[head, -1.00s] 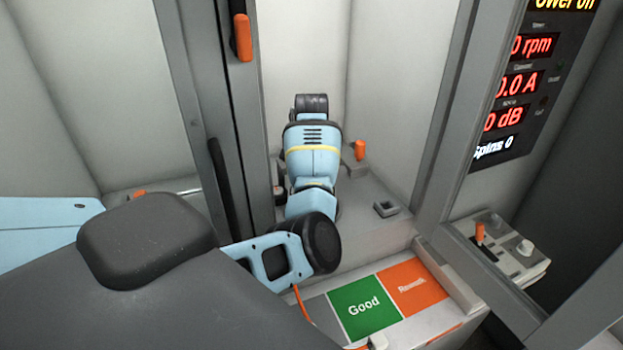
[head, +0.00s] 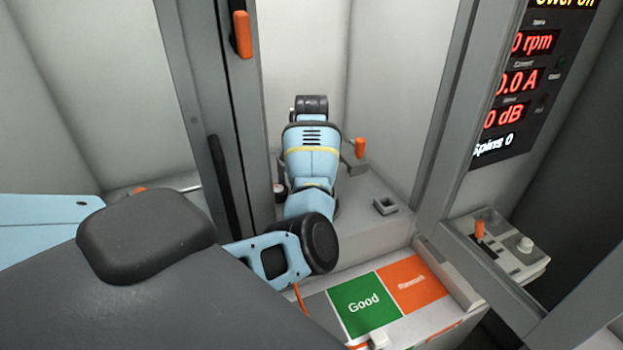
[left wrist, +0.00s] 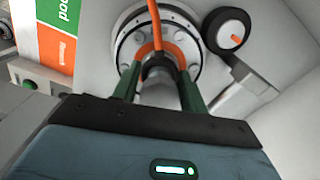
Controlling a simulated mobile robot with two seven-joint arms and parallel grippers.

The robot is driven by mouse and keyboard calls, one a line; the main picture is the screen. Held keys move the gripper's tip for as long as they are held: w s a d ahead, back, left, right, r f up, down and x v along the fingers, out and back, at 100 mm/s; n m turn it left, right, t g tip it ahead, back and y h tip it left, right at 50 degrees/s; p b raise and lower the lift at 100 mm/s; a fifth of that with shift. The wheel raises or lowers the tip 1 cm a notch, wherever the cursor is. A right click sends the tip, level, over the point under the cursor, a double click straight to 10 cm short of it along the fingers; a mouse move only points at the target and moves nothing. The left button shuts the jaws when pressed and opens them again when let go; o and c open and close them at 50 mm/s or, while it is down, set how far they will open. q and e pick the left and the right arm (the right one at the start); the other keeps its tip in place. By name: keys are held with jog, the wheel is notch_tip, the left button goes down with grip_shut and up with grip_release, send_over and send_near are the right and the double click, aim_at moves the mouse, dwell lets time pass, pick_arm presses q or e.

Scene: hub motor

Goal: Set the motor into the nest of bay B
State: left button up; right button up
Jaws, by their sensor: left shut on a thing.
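In the left wrist view the motor (left wrist: 126,57) is a pale round metal disc with bolts around its rim. My left gripper (left wrist: 156,76) is shut on its central shaft, one green-and-dark finger on each side. An orange cable (left wrist: 153,20) runs up from the shaft. In the head view my left arm reaches into the bay (head: 375,185), and its own links hide the gripper and motor. The nest is hidden, so I cannot tell whether the motor is seated. My right gripper is not in view.
An orange-handled lever (head: 360,148) stands right of my arm; a dark round part with an orange mark (left wrist: 231,29) is beside the motor. Green Good (head: 362,305) and orange Rework (head: 412,285) pads lie in front. Posts flank the bay.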

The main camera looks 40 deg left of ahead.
pick_arm(q)
jog(key=shift+r, duration=0.25)
jog(key=o, duration=1.2)
jog(key=shift+o, duration=0.8)
jog(key=shift+f, duration=0.3)
notch_tip(320, 180, up, 7)
jog(key=shift+f, duration=0.15)
jog(key=shift+r, duration=0.7)
